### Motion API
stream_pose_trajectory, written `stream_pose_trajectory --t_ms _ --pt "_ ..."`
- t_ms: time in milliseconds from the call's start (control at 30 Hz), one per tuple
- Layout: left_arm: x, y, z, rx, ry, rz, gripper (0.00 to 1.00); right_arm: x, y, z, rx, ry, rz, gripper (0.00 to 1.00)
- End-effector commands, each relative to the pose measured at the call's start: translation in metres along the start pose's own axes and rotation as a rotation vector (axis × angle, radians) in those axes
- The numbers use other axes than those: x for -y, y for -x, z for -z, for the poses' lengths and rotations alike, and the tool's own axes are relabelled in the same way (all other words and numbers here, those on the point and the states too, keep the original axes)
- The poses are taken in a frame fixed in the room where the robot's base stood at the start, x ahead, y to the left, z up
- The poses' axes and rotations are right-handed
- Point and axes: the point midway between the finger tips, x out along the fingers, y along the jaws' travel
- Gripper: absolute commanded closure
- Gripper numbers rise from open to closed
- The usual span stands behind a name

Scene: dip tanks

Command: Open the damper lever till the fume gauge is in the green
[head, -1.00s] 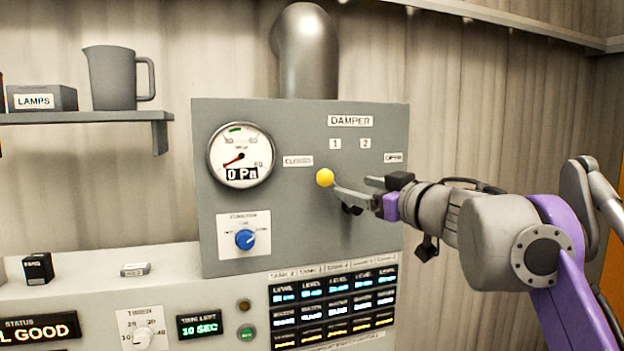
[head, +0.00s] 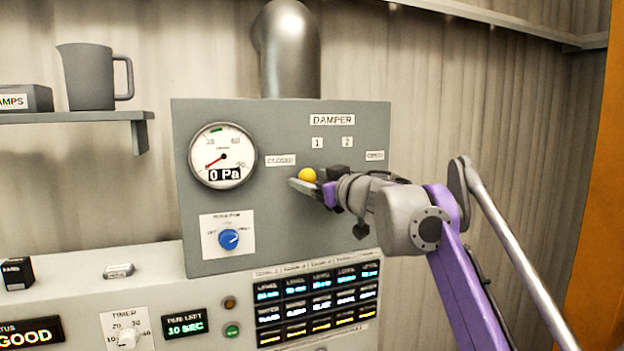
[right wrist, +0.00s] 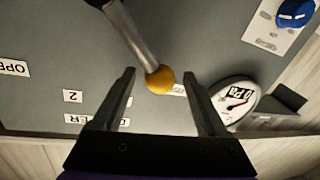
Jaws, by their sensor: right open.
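The damper lever's yellow knob (head: 308,174) is at the CLOSED label (head: 280,160) on the grey panel. In the right wrist view the knob (right wrist: 160,79) ends a grey lever rod (right wrist: 130,36). The fume gauge (head: 221,157) reads 0 Pa, its red needle at the lower left, away from the green band at the top. My right gripper (head: 304,181) is at the knob. In the right wrist view its open fingers (right wrist: 158,95) stand on either side of the knob, with gaps visible on both sides. My left gripper is not in view.
Labels 1, 2 and OPEN (head: 375,156) run rightward across the panel. A blue selector knob (head: 229,239) sits below the gauge. A grey duct (head: 287,50) rises behind the panel. A shelf (head: 75,117) with a grey jug (head: 90,76) is at left.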

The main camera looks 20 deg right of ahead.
Motion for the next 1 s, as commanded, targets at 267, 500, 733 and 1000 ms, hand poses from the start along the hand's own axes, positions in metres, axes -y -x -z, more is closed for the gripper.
stream_pose_trajectory --t_ms 267,500,733,1000 --pt "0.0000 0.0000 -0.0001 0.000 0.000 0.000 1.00 0.0000 0.0003 0.0001 0.000 0.000 0.000 0.71" --pt "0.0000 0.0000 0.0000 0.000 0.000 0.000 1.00 0.0000 0.0004 0.0002 0.000 0.000 0.000 1.00" --pt "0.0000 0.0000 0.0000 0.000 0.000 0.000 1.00 0.0000 0.0004 0.0002 0.000 0.000 0.000 1.00" --pt "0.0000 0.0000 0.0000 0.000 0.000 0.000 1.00 0.0000 0.0005 0.0003 0.000 0.000 0.000 1.00"
